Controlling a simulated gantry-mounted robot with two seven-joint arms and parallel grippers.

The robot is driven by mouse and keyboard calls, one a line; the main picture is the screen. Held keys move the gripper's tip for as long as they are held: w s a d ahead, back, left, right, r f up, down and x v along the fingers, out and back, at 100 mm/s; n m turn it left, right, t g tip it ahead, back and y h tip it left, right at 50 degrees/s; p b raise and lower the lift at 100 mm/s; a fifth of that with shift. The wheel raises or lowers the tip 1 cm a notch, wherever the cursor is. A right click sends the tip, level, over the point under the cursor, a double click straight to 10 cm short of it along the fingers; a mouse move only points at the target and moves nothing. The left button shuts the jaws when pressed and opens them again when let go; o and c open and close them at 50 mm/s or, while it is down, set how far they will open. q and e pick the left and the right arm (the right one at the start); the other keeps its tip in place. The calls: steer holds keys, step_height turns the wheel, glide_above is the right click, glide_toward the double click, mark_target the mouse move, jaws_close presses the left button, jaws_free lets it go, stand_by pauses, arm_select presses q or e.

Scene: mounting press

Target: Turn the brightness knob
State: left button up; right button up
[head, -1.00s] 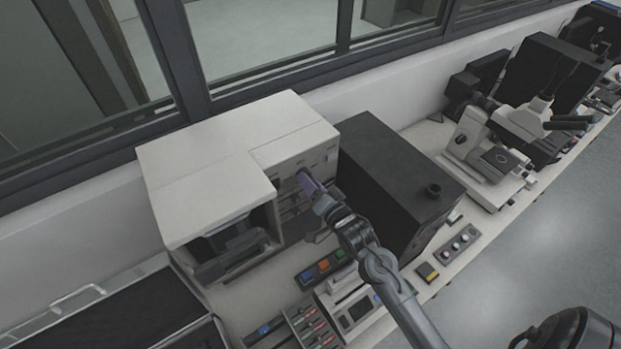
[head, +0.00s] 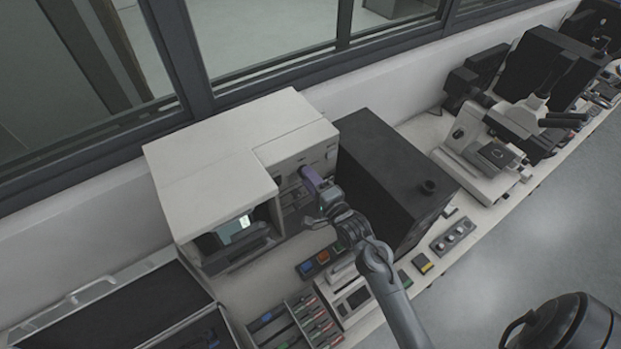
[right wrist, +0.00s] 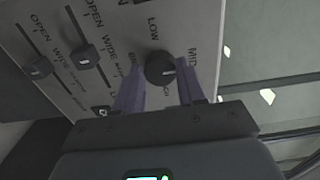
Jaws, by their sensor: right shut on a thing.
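The brightness knob (right wrist: 160,68) is a round black dial on the pale front panel (right wrist: 120,30) in the right wrist view. "LOW" and "MID" are readable around it; other lettering is partly hidden. My right gripper (right wrist: 160,82) has its purple fingers on either side of the knob and is shut on it. In the head view my right gripper (head: 309,176) is at the upper front of the cream machine (head: 220,140), where its fingers hide the knob. A lit screen (head: 234,229) shows inside the machine's opening. My left gripper is not in view.
Two black sliders (right wrist: 85,57) sit left of the knob on the panel. A black box (head: 395,180) stands close right of the machine. Colored buttons (head: 318,262) and a rack of colored-tipped tools (head: 300,325) lie in front. Microscopes (head: 500,145) stand farther right.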

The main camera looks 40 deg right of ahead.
stand_by(0.5)
steer(key=o, duration=1.1)
steer(key=shift+c, duration=0.2)
steer(key=shift+s, duration=0.1)
